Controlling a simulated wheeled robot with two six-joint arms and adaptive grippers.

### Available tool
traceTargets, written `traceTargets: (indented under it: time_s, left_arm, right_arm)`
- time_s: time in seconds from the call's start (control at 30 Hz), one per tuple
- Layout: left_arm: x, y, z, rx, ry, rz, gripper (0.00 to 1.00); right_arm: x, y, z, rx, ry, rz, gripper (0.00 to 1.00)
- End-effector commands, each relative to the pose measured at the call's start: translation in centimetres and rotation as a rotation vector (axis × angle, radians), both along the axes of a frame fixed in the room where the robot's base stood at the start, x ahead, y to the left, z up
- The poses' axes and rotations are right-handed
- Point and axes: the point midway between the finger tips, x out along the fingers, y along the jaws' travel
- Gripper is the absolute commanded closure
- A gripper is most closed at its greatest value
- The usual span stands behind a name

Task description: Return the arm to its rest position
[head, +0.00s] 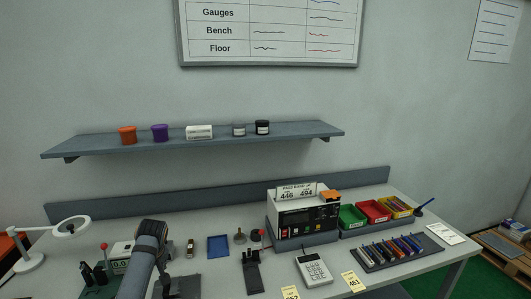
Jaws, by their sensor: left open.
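My left arm (140,268) rises from the bottom edge at the left of the bench and bends at a dark joint near its top. My left gripper (164,284) shows only in small part beside and behind this arm, low in the head view. Its jaws are open, and I see nothing held in them. Much of it is hidden by my own arm. My right gripper is not in view.
The bench (416,202) holds a white lamp (72,227), a blue tray (218,246), a black stand (252,273), a calculator-like device (314,268), a white instrument (303,215), coloured bins (374,210) and a rack (398,252). A wall shelf (300,131) holds small containers.

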Motion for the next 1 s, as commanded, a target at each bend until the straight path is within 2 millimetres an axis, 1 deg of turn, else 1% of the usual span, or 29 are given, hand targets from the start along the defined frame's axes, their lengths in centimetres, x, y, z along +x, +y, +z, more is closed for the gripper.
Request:
traceTargets:
  time_s: [0.03,0.17,0.27,0.3,0.37,0.4,0.43,0.5,0.6,0.7,0.8,1.0]
  left_arm:
    - [-1.0,-0.4,-1.1,0.003,0.009,-0.031,0.6]
    - [-4.0,-1.7,-3.7,0.014,0.028,-0.137,0.6]
    - [-7.2,-3.0,-5.8,0.02,0.045,-0.235,0.6]
    - [-8.8,-3.6,-6.6,0.022,0.053,-0.282,0.6]
    - [-11.4,-4.6,-7.7,0.026,0.063,-0.358,0.6]
    - [-13.2,-5.3,-8.2,0.026,0.07,-0.407,0.6]
    - [-14.6,-5.8,-8.5,0.026,0.074,-0.444,0.6]
    - [-17.3,-6.8,-8.9,0.028,0.081,-0.519,0.6]
    - [-20.6,-8.0,-9.0,0.027,0.087,-0.607,0.6]
    - [-23.5,-8.9,-8.7,0.026,0.093,-0.679,0.6]
    - [-25.9,-9.7,-8.2,0.026,0.095,-0.742,0.6]
    - [-29.8,-11.0,-6.9,0.023,0.094,-0.844,0.6]
  right_arm:
    - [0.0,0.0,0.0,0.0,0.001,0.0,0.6]
    - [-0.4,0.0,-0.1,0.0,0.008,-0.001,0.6]
    - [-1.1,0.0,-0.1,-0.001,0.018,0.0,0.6]
    - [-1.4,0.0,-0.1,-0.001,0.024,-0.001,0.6]
    - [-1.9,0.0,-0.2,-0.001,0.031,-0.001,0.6]
    - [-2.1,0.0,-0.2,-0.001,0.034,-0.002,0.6]
    - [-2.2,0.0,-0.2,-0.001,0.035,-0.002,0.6]
    - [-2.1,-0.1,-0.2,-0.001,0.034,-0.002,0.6]
    - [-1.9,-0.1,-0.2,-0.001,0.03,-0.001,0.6]
    - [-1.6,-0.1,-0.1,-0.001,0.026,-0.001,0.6]
    - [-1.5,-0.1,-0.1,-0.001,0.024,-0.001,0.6]
    - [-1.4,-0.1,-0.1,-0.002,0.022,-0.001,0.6]
